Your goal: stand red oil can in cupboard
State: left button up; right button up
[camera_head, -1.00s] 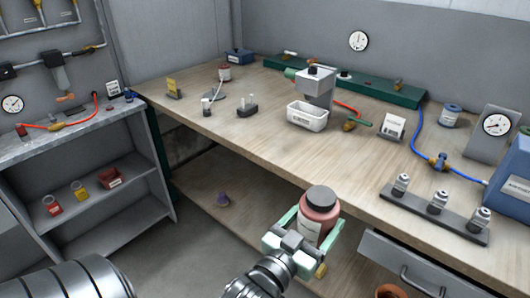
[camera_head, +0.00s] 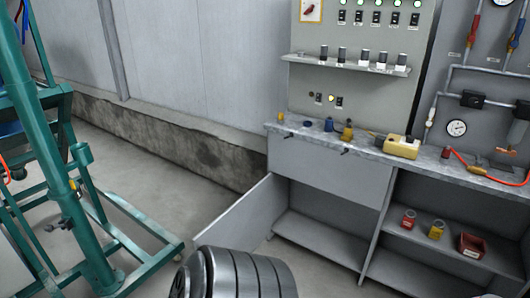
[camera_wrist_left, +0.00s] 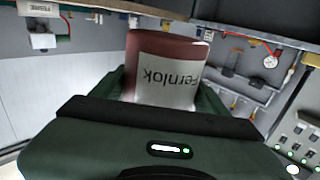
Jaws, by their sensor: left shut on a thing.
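My left gripper (camera_wrist_left: 163,88) is shut on the red oil can (camera_wrist_left: 146,46), a dull red cylinder with a white label reading "Fernlok", seen upside down in the left wrist view. Its fingers are on both sides of the can, and its lower part is hidden behind the gripper body. In the head view neither gripper nor the held can shows. The grey cupboard (camera_head: 330,182) stands under the bench against the wall. Its door (camera_head: 243,228) is swung open to the left, and the visible compartment floor (camera_head: 318,239) looks empty.
The open shelf on the right holds a red can (camera_head: 408,219), a yellow can (camera_head: 436,229) and a red box (camera_head: 471,245). A yellow device (camera_head: 402,147) sits on the bench top. A green frame (camera_head: 60,170) stands at left. The floor between is clear.

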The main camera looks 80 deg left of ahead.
aim_at(339, 248)
jog(key=i+j+u, duration=1)
